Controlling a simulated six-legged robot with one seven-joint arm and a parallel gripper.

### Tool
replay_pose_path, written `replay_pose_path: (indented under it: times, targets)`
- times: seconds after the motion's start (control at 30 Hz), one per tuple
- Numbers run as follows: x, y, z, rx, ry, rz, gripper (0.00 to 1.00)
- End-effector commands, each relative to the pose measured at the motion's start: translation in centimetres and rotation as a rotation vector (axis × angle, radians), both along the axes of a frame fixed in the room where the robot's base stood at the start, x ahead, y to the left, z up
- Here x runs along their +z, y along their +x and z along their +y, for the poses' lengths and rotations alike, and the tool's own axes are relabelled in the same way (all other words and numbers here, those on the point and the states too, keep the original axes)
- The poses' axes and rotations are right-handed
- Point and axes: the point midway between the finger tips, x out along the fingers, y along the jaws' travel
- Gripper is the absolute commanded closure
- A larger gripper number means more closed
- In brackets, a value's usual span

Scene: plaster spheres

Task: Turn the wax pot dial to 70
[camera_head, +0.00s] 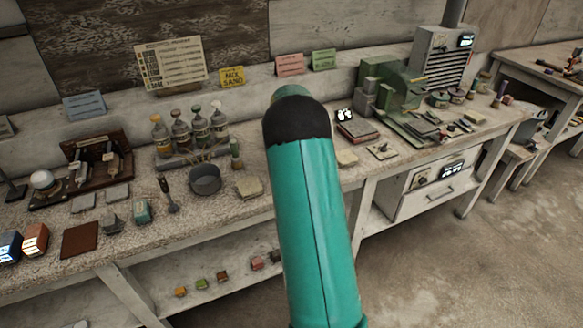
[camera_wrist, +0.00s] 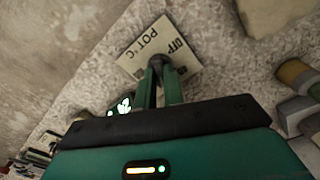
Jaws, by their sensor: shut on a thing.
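In the wrist view a pale dial plate (camera_wrist: 138,47) lies on the rough stone-like bench top. It carries the upside-down words "POT °C" and "OFF". My gripper (camera_wrist: 160,63) reaches down over the plate's lower edge, its two green fingers close together at the tips. It is shut on the dial, which the fingertips mostly hide. I cannot read where the dial points. In the head view my teal arm covers the middle of the bench, and my gripper is hidden behind it.
In the head view a dark round pot (camera_head: 205,179) stands left of my arm, with bottles (camera_head: 180,132) behind it. In the wrist view a brown cylinder (camera_wrist: 296,76) stands at the right.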

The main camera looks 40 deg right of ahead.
Motion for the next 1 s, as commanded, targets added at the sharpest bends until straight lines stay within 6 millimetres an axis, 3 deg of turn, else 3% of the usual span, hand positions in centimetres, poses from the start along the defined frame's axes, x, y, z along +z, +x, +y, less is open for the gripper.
replay_pose_path:
  times: [0.3,0.8,0.83,0.9,1.0]
  targets:
    - [-0.11,0.03,0.09,-0.117,0.001,0.001,1.0]
    - [-0.11,0.01,0.06,-0.134,0.001,0.001,1.0]
    - [-0.11,0.01,0.06,-0.134,0.001,0.001,0.84]
    - [-0.1,0.01,0.05,-0.134,0.001,0.001,0.7]
    - [-0.07,0.01,0.04,-0.134,0.001,0.001,0.68]
